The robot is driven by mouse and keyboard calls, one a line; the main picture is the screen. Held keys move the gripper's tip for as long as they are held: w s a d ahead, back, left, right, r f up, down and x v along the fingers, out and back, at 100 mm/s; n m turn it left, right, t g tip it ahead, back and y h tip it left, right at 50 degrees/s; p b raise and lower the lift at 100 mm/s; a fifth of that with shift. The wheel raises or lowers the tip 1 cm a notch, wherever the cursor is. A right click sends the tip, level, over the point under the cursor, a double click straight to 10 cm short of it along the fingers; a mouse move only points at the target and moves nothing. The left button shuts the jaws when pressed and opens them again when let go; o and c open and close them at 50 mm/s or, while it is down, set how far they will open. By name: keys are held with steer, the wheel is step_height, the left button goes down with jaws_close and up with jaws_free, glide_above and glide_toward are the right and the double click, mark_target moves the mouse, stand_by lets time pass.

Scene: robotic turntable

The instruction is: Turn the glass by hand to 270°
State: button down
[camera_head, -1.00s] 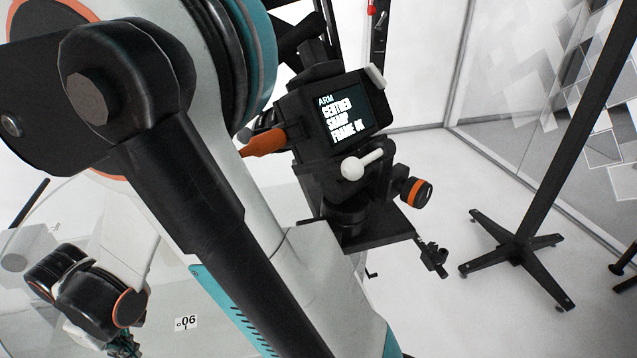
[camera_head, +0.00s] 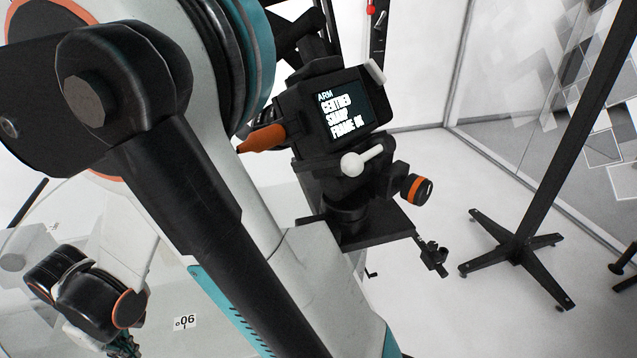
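The glass (camera_head: 215,345) is a pale, see-through round plate at the lower left. Its curved edge shows at the far left. A small white label (camera_head: 185,322) on it reads 90°, upside down in the picture. My arm crosses the view and hides much of the glass. My wrist is low at the left, over the glass. Only a small, dark greenish part of my gripper (camera_head: 124,345) shows at the bottom edge. Its fingertips are out of view or too dark to make out, so I cannot tell whether it touches the glass.
A camera (camera_head: 340,112) on a black tripod head stands just behind my arm. Its screen reads ARM, CENTRED, SHARP, FRAME OK. A black stand (camera_head: 518,250) with spread feet is at the right.

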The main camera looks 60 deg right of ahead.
mark_target(85, 355)
steer(key=shift+f+b, duration=0.55)
steer(key=shift+f, duration=0.1)
steer(key=shift+w, duration=0.1)
steer(key=shift+w+a+r, duration=0.1)
steer(key=shift+w+a, duration=1)
steer(key=shift+w, duration=0.25)
steer(key=shift+w+a, duration=0.1)
steer(key=shift+w+a+b, duration=0.25)
steer(key=shift+w+a, duration=0.25)
steer(key=shift+w, duration=0.2)
steer(key=shift+w+a+b, duration=0.25)
steer(key=shift+w+a, duration=0.2)
steer(key=shift+w, duration=0.25)
steer(key=shift+w, duration=0.1)
steer(key=shift+w+a, duration=0.45)
steer(key=shift+w, duration=0.3)
steer(key=shift+w+a, duration=0.45)
steer(key=shift+w, duration=0.25)
